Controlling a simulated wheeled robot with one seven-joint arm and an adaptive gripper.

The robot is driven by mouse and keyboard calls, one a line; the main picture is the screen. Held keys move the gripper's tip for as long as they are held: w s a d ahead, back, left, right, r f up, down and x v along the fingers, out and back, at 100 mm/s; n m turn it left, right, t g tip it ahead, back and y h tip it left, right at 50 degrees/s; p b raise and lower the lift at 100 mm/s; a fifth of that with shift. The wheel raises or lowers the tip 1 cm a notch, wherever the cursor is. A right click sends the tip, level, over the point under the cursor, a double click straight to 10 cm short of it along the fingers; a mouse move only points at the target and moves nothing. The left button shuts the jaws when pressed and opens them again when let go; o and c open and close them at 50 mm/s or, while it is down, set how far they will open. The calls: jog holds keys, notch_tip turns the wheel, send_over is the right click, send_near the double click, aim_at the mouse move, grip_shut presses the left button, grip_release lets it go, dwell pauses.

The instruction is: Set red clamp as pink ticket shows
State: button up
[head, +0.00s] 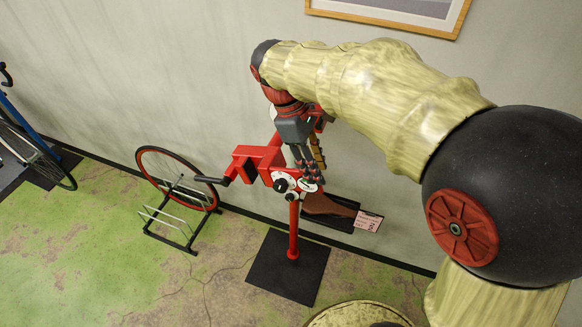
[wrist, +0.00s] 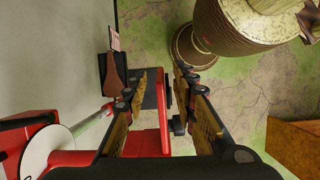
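The red clamp (head: 258,158) sits on a red post (head: 294,235) and shows a black-and-white round part (head: 287,186) at its right side. In the wrist view, a red body with a white disc (wrist: 52,150) fills the lower left. My gripper (head: 311,178) points down beside the clamp's right end; contact cannot be told. In the wrist view my gripper (wrist: 166,78) has its fingers apart, with red parts (wrist: 150,142) showing between and beyond them. The pink ticket (head: 369,221) lies low by the wall; its writing is too small to read. It also shows in the wrist view (wrist: 115,40).
The post stands on a black base plate (head: 288,266). A brown paddle-shaped thing (head: 328,206) lies beside the ticket. A wheel (head: 177,178) stands in a rack (head: 168,232) to the left. A blue bike (head: 22,120) is at far left.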

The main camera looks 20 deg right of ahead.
aim_at(322, 187)
jog(key=shift+w+a+r, duration=0.1)
jog(key=shift+w+a, duration=0.25)
jog(key=shift+a, duration=0.1)
jog(key=shift+p+x, duration=0.45)
jog(key=shift+x, duration=3.35)
jog(key=shift+s+d, duration=0.1)
jog(key=shift+d, duration=0.05)
jog(key=shift+c, duration=0.6)
grip_shut()
